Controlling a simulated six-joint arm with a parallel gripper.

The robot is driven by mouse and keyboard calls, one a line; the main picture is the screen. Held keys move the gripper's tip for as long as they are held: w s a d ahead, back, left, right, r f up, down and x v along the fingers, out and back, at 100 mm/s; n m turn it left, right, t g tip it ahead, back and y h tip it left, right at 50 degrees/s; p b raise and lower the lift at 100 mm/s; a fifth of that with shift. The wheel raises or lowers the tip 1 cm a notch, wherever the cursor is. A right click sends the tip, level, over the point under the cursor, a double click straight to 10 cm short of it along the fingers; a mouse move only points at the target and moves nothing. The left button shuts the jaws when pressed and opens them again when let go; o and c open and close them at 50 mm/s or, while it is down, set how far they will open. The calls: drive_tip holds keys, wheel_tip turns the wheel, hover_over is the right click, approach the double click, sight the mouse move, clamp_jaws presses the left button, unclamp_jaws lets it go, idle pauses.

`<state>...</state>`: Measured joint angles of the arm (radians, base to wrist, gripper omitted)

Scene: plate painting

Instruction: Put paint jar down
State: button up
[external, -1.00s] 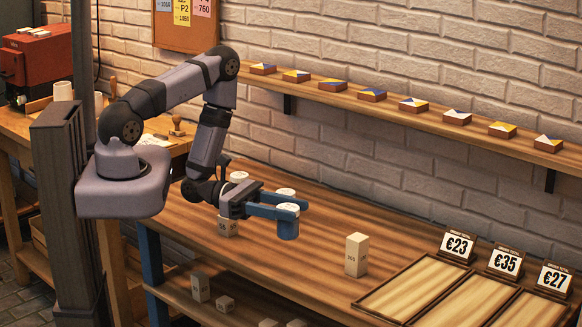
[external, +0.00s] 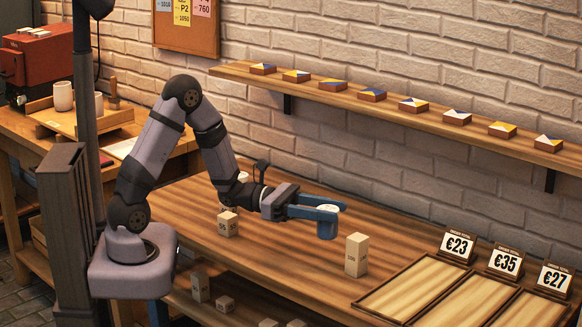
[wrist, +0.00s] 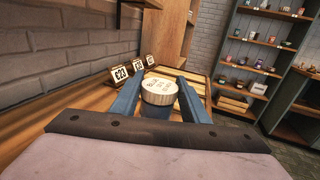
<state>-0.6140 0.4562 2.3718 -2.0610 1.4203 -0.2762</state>
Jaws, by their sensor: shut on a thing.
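The paint jar (external: 327,229) is blue with a pale lid. My gripper (external: 325,211) is shut on it, a blue finger on each side. The jar is upright near the middle of the long wooden table (external: 300,258), left of and behind a tall pale block. I cannot tell whether its base touches the table. In the wrist view the round lid of the jar (wrist: 159,92) shows between the two fingers, with faint marks on it.
A tall pale block (external: 356,255) and a smaller block (external: 228,223) stand on the table. Another pale-lidded jar is partly hidden behind my arm. Wooden trays (external: 408,292) with price cards (external: 457,246) lie at the right. A shelf (external: 400,108) of small painted tiles runs along the wall.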

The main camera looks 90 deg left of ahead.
drive_tip(key=w+a+r+n+t+y+b, duration=0.1)
drive_tip(key=a+r+n+y+b, duration=0.25)
drive_tip(key=a+y+b, duration=0.3)
drive_tip(key=w+a+r+n+y+b, duration=0.1)
drive_tip(key=a+r+n+y+b, duration=0.1)
drive_tip(key=a+n+y+b, duration=0.4)
drive_tip(key=shift+y, duration=0.75)
drive_tip(key=shift+s+a+f+b, duration=0.15)
drive_tip(key=shift+a+f+b, duration=0.2)
drive_tip(key=shift+a+f, duration=1.25)
drive_tip(key=shift+s+a+f+b, duration=0.1)
drive_tip(key=shift+a+f+b, duration=0.35)
drive_tip(key=shift+f, duration=2.4)
drive_tip(key=shift+s+a+f+b, duration=0.25)
drive_tip(key=shift+a+f, duration=0.75)
drive_tip(key=shift+f, duration=1.2)
drive_tip(key=shift+w, duration=0.1)
drive_tip(key=shift+f, duration=0.15)
drive_tip(key=o, duration=1.2)
drive_tip(key=shift+o, duration=0.2)
